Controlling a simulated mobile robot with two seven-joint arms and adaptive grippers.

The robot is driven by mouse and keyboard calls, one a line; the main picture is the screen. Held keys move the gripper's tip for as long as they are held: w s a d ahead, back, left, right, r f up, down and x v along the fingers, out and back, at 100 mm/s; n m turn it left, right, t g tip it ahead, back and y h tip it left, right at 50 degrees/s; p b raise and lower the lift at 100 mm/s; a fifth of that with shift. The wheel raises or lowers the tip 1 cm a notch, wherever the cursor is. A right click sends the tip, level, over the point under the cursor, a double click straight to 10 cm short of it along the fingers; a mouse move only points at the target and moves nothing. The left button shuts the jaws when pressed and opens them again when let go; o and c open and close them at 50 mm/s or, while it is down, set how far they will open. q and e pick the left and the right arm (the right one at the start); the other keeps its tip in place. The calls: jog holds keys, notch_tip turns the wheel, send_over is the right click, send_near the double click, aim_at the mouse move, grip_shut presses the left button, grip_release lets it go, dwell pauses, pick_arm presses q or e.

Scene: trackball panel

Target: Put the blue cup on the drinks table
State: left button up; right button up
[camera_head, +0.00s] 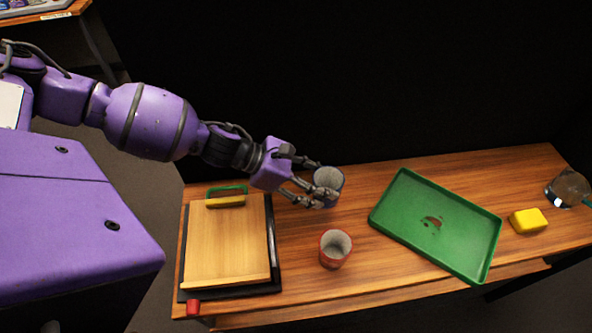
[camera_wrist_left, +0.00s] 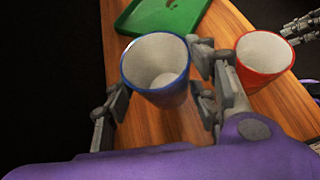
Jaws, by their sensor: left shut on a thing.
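The blue cup (camera_head: 328,174) is upright at the back edge of the wooden table, with a pale inside and a blue rim. It shows closer in the left wrist view (camera_wrist_left: 157,66). My left gripper (camera_head: 321,184) is shut on it, with fingers on both sides of its wall. I cannot tell whether its base touches the table. My right gripper (camera_wrist_left: 302,30) shows only in part at the right edge of the left wrist view, beyond the red cup; its opening is unclear. A table corner (camera_head: 40,20) with a label too small to read is at the upper left.
On the wooden table (camera_head: 300,285), a red cup (camera_head: 335,250) stands in front of the blue cup. A green tray (camera_head: 405,235), yellow block (camera_head: 528,221) and metal pan (camera_head: 568,187) are to the right. A wooden board (camera_head: 228,245) is at left, with a green-and-yellow sponge (camera_head: 226,197).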

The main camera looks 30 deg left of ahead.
pick_arm(q)
jog(key=shift+w+a+f, duration=0.3)
jog(key=shift+a+f, duration=0.1)
jog(key=shift+f, duration=0.05)
jog(key=shift+w+a+f, duration=0.1)
jog(key=shift+a+f, duration=0.1)
jog(key=shift+f, duration=0.75)
jog(key=shift+w+a+f, duration=0.1)
jog(key=shift+a+f, duration=0.05)
jog(key=shift+f, duration=0.8)
jog(key=shift+s+f, duration=0.1)
jog(key=shift+f, duration=0.15)
jog(key=o, duration=1.2)
jog(key=shift+a+r, duration=0.2)
jog(key=shift+r, duration=0.15)
jog(key=v, duration=1.1)
jog(key=shift+s+a+r, duration=0.1)
jog(key=shift+s+a, duration=0.1)
